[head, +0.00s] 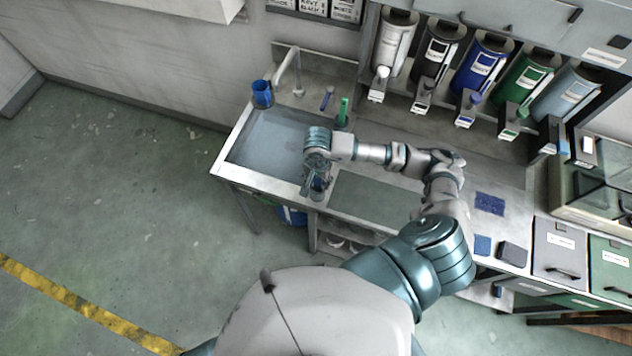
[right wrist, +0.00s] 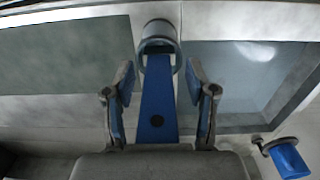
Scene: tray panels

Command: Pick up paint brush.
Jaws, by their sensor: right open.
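The paint brush shows in the right wrist view as a flat blue handle (right wrist: 157,98) with a dark round spot near its near end. Its far end goes into a grey round cup (right wrist: 158,32) at the counter's edge strip beside the sink; the bristles are hidden. My right gripper (right wrist: 159,82) is open, with one finger on each side of the handle and a visible gap to both. In the head view my right gripper (head: 316,183) is over the front edge by the sink and covers most of the brush. My left gripper is not in view.
The sink (head: 265,140) lies left of my gripper, with a blue cup (head: 262,94) and a tap (head: 290,70) behind. A green-handled tool (head: 343,112) stands behind my wrist. A blue bucket (right wrist: 288,160) sits below the counter. Paint dispensers (head: 480,66) line the back.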

